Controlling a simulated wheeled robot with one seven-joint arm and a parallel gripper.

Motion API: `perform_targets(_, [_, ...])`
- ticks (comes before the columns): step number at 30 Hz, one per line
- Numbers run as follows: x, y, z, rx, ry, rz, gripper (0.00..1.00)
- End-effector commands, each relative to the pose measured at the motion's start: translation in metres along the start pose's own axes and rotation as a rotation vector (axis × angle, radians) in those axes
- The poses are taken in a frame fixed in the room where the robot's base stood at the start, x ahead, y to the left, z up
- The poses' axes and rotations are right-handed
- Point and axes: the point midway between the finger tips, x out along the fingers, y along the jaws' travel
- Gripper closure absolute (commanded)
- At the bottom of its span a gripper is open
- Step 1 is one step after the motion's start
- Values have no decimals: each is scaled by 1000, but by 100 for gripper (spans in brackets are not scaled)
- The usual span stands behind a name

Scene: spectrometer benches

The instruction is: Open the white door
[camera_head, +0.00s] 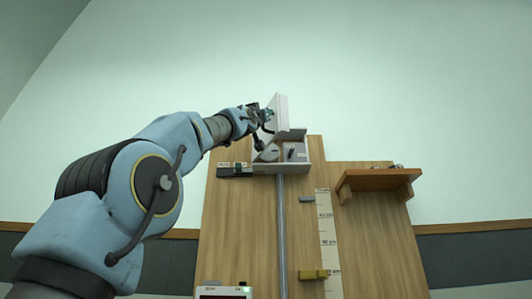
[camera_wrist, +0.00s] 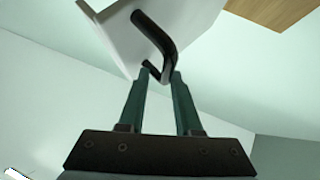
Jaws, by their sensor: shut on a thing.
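The white door (camera_head: 281,112) stands swung out from a small white box (camera_head: 303,165) high on a wooden panel. Its face tilts up, and the inside of the box shows in the head view. In the wrist view the door (camera_wrist: 190,18) fills the top middle and carries a black bent handle (camera_wrist: 158,36). My gripper (camera_wrist: 159,75) is shut on the lower end of this handle, with one green finger on each side. In the head view my gripper (camera_head: 266,115) is small, at the left side of the door.
A wooden shelf (camera_head: 378,180) juts out right of the box. A dark block (camera_head: 235,171) sits just left of it. A grey tube (camera_head: 282,235) and a scale strip (camera_head: 326,235) run down the panel (camera_head: 240,220). Space above the door is free.

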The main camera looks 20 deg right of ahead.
Motion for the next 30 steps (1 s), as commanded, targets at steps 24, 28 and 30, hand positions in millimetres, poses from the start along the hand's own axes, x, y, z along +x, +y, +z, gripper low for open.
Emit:
perform_targets(24, [1, -14, -14, 20, 32, -26, 55])
perform_targets(28, [1, -14, -14, 20, 33, -25, 55])
perform_targets(30, [1, -13, -10, 18, 23, -23, 55])
